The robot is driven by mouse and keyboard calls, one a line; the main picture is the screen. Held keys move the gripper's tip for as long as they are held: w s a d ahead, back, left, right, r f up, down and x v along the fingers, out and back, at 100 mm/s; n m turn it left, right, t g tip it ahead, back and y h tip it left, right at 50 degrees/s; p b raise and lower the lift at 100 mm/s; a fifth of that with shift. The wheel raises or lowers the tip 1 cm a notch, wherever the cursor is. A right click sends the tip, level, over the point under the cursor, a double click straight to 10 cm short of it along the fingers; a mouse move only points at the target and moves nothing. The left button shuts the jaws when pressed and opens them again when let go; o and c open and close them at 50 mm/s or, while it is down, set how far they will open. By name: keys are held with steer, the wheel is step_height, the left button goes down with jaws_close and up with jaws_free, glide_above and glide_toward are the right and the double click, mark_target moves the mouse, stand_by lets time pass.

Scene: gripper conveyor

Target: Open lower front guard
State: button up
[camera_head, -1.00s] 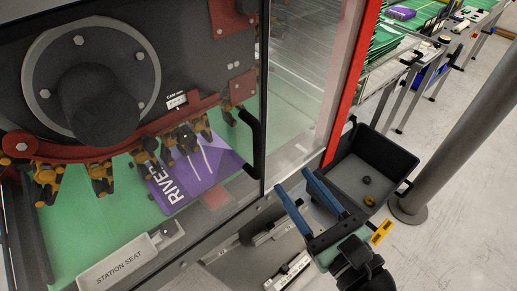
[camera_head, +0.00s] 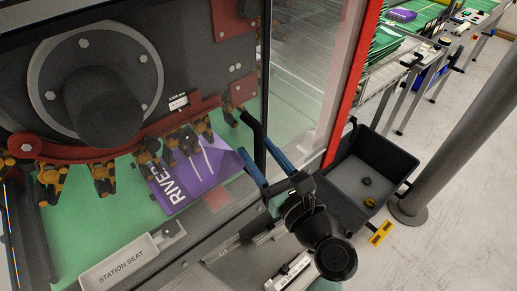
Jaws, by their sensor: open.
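The front guard is a clear pane in a dark frame (camera_head: 265,70) over the machine at the left, and it looks shut. A black bar handle (camera_head: 249,121) stands at its right edge. My gripper (camera_head: 254,148) has two blue fingers pointing up and left, spread apart. The handle's lower part lies between the fingers in the picture. I cannot tell whether either finger touches it. The handle's lower end is partly hidden by the gripper.
Behind the pane are a dark wheel hub (camera_head: 103,105), several brass grippers and a purple printed sheet (camera_head: 196,170). A red post (camera_head: 352,85) stands right of the guard. A dark bin (camera_head: 375,165) and a grey pillar (camera_head: 462,120) are farther right.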

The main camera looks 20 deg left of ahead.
steer(key=shift+w+a, duration=0.15)
steer(key=shift+a, duration=0.05)
jaws_close()
stand_by(1.4)
